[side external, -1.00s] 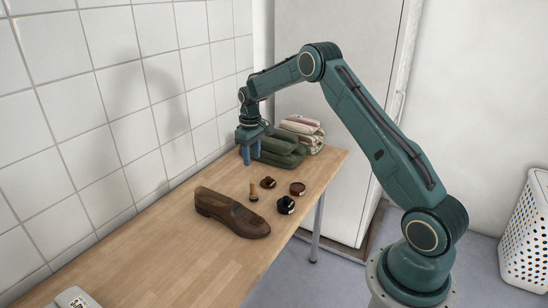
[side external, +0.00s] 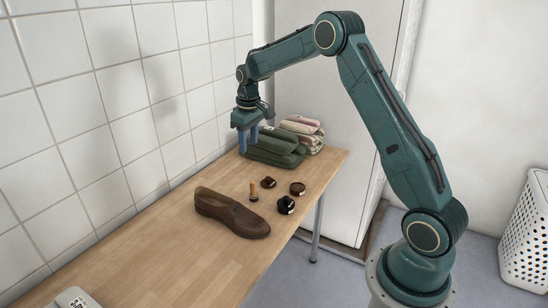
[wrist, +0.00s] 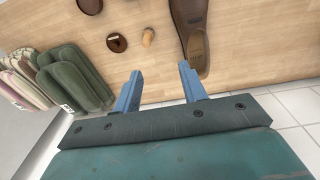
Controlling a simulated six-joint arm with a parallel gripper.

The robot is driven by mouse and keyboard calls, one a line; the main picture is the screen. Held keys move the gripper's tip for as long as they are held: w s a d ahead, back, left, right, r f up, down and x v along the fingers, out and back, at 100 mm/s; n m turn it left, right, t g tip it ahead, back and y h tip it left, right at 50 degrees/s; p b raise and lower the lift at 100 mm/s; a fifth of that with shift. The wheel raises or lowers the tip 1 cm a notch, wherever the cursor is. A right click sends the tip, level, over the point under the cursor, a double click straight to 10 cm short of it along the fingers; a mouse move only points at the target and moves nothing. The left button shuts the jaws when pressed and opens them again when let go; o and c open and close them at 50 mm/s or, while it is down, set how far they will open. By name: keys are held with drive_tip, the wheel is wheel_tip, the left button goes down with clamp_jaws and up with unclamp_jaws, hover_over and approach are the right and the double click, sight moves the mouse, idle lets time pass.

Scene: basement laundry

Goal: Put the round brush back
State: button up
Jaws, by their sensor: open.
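A small upright piece with a pale wooden handle (side external: 254,191) stands on the table behind the brown shoe (side external: 232,212); it may be the round brush, but its lower end is too small to make out. The handle (wrist: 148,37) and the shoe (wrist: 190,35) also show in the wrist view. Close by are a dark round piece (side external: 268,182), a reddish-brown round tin (side external: 298,188) and a black piece with a pale mark (side external: 286,205). My gripper (side external: 248,148) is open and empty above the table's far end, apart from these pieces. Its blue fingers (wrist: 160,70) have only bare surface between them.
Folded green towels (side external: 272,149) and striped towels (side external: 303,130) lie at the far end beside my gripper. A tiled wall (side external: 120,110) runs along the table's left side. A grey-white device (side external: 74,298) sits at the near end. The wooden tabletop (side external: 165,245) is clear before the shoe.

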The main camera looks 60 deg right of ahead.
drive_tip(key=s+a+r+t, duration=0.2)
drive_tip(key=s+a+r, duration=1)
drive_tip(key=s+r, duration=0.35)
drive_tip(key=s+a+t, duration=0.1)
drive_tip(key=s+a, duration=0.2)
drive_tip(key=s, duration=0.6)
drive_tip(key=s+a+f+t, duration=0.1)
drive_tip(key=s+a, duration=0.2)
drive_tip(key=s, duration=0.6)
drive_tip(key=shift+s+a+t, duration=0.15)
drive_tip(key=shift+a+t, duration=0.2)
drive_tip(key=shift+t, duration=0.05)
